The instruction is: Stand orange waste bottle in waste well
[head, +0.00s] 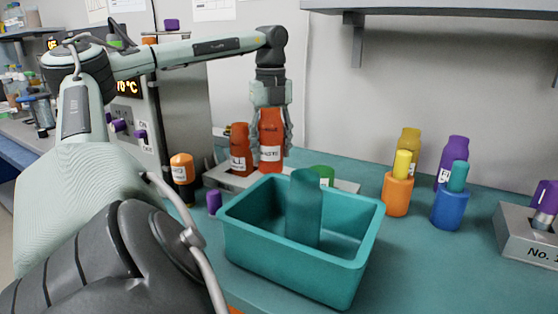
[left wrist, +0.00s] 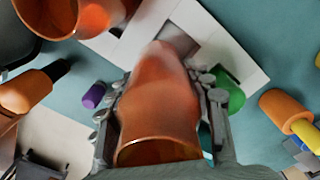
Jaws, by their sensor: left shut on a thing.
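My left gripper (head: 272,146) reaches in from above and is shut on an orange waste bottle (head: 271,128), its fingers on both sides. The held bottle is about upright, with a label facing the head camera. In the left wrist view this bottle (left wrist: 160,105) is over the pale waste rack (left wrist: 228,52), in line with a darker square well (left wrist: 180,42). Whether its base touches the rack (head: 232,180) is hidden. A second orange bottle (head: 240,152) stands on the rack just left of the held one. My right gripper is not in view.
A teal bin (head: 290,268) holding a teal bottle (head: 306,208) stands in front of the rack. A green item (head: 323,173) is right of the gripper. An orange-capped bottle (head: 182,170) and a purple cap (head: 214,201) are to the left. Orange and blue holders stand right.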

